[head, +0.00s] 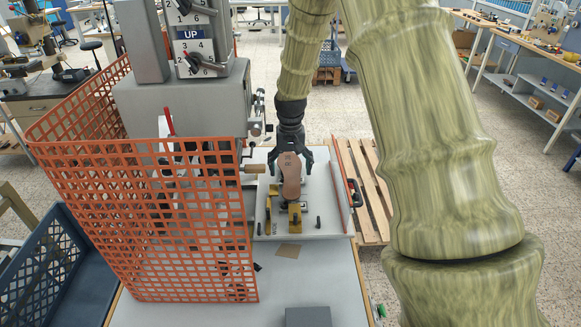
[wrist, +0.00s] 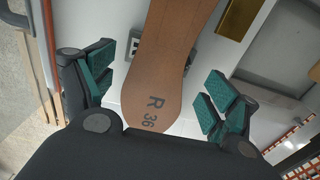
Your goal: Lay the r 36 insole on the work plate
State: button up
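The brown insole (head: 291,182) lies over the pale work plate (head: 330,218), its near end close to the brass stops (head: 294,215). In the wrist view the insole (wrist: 160,78) shows the marking "R 36" at its end nearest my gripper. My gripper (head: 290,162) is above that end, fingers pointing down. In the wrist view the green finger pads of my gripper (wrist: 161,86) stand apart on both sides of the insole, with gaps visible. The gripper is open. Whether the insole rests fully flat is hard to tell.
An orange mesh guard (head: 150,215) and the grey stamping machine (head: 190,105) stand left of the plate. A wooden handle (head: 254,168) projects near the plate. A small brown piece (head: 288,251) and a grey block (head: 308,317) lie on the table in front.

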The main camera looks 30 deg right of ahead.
aim_at(291, 171)
notch_tip(291, 171, up, 12)
jog(key=b, duration=0.4)
jog(key=shift+r+b, duration=0.25)
jog(key=shift+b, duration=0.05)
dwell(0.7)
